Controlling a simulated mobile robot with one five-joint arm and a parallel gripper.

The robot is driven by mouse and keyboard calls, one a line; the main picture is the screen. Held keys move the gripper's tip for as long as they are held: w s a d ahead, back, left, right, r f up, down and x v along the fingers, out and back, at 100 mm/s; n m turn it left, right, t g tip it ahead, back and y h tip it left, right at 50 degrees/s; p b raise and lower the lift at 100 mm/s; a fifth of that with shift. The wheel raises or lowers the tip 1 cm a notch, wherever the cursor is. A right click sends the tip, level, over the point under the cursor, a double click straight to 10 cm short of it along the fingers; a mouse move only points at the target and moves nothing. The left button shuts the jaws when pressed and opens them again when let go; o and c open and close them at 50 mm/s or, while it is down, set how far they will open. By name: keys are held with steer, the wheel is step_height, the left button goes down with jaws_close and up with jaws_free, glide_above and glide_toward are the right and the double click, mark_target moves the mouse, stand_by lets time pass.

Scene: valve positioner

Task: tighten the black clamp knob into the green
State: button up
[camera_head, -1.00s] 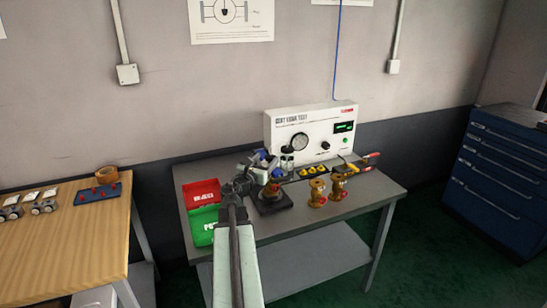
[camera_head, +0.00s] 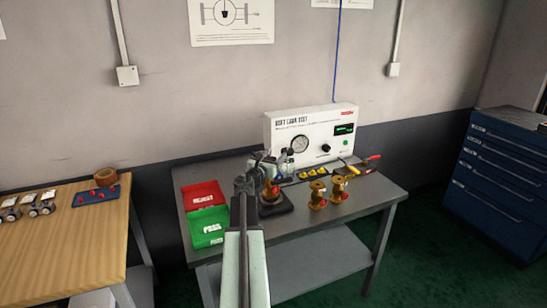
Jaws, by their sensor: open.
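My arm reaches from the bottom over the near edge of the steel bench. My gripper (camera_head: 263,164) is small and dark at its end, just left of and above the test fixture; it is open. The fixture has a black base (camera_head: 279,208) and holds a brass valve with a red part (camera_head: 271,190). My wrist and arm cover its left side. The black clamp knob cannot be made out; it is too small or hidden. A green digital display (camera_head: 344,129) shows on the white test box (camera_head: 316,117); I cannot read the knob's setting.
A red bin (camera_head: 203,195) and a green bin (camera_head: 208,227) stand left of my arm. Brass valves (camera_head: 317,196) (camera_head: 338,190) stand right of the fixture. Tools (camera_head: 367,163) lie at the back right. The bench's front right (camera_head: 365,207) is clear.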

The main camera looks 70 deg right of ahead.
jaws_close()
steer(key=shift+d+m+g, duration=0.1)
steer(key=shift+m+g, duration=0.4)
steer(key=shift+g, duration=0.3)
steer(key=m+g+y, duration=0.1)
steer(key=m+g, duration=0.1)
steer(key=g, duration=0.1)
steer(key=shift+s, duration=0.15)
steer(key=shift+s+a+m+g+y, duration=0.2)
steer(key=shift+m+g+y, duration=0.1)
steer(key=shift+m+g, duration=0.25)
steer(key=shift+s+a+m+g+y, duration=0.1)
steer(key=shift+s+m+g+y, duration=0.2)
steer(key=shift+g, duration=0.45)
steer(key=shift+w, duration=0.1)
jaws_free()
